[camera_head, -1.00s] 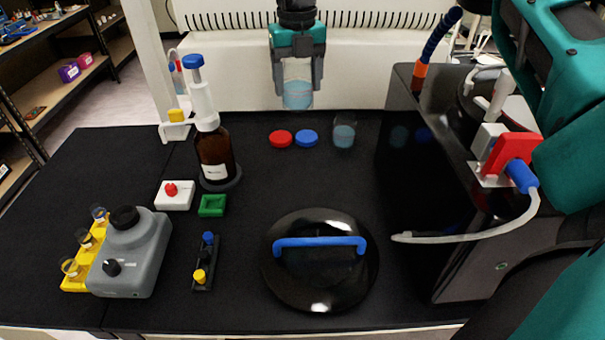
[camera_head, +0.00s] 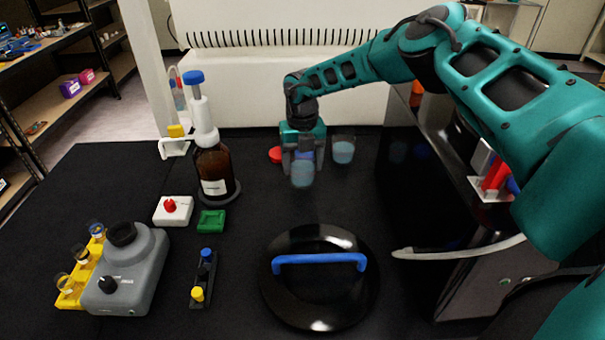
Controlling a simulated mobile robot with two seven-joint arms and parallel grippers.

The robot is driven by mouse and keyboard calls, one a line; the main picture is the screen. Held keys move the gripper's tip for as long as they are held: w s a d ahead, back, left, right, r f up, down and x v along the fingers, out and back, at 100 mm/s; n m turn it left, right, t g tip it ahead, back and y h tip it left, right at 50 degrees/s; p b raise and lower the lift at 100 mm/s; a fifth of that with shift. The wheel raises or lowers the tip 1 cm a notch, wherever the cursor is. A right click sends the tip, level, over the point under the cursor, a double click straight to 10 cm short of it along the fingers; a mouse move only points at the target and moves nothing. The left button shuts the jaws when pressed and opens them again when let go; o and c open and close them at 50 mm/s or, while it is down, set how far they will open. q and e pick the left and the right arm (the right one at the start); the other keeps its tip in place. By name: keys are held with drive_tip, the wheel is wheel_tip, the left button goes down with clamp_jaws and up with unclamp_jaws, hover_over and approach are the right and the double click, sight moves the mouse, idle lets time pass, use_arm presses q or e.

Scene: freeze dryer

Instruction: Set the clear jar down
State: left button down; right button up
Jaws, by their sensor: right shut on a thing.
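The clear jar (camera_head: 302,175) holds a pale blue content and is in my right gripper (camera_head: 302,160), which is shut on it. The jar is upright, low over or on the black table at the middle back; I cannot tell whether its base touches. A second clear jar (camera_head: 343,151) with blue content stands just to its right. My left gripper is not in view.
A brown bottle (camera_head: 214,172) with a dispenser top stands to the left. A black round lid with a blue handle (camera_head: 319,262) lies in front. The black freeze dryer (camera_head: 420,230) stands at the right. The table (camera_head: 260,215) in front of the held jar is clear.

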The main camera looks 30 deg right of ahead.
sight(303, 174)
drive_tip(key=shift+f, duration=1.7)
drive_tip(key=shift+f+b, duration=0.2)
drive_tip(key=shift+b, duration=0.1)
drive_tip(key=o, duration=1.2)
wheel_tip(303, 174, up, 12)
drive_tip(key=shift+r+p, duration=0.2)
drive_tip(key=shift+p, duration=0.35)
drive_tip(key=shift+s, duration=0.1)
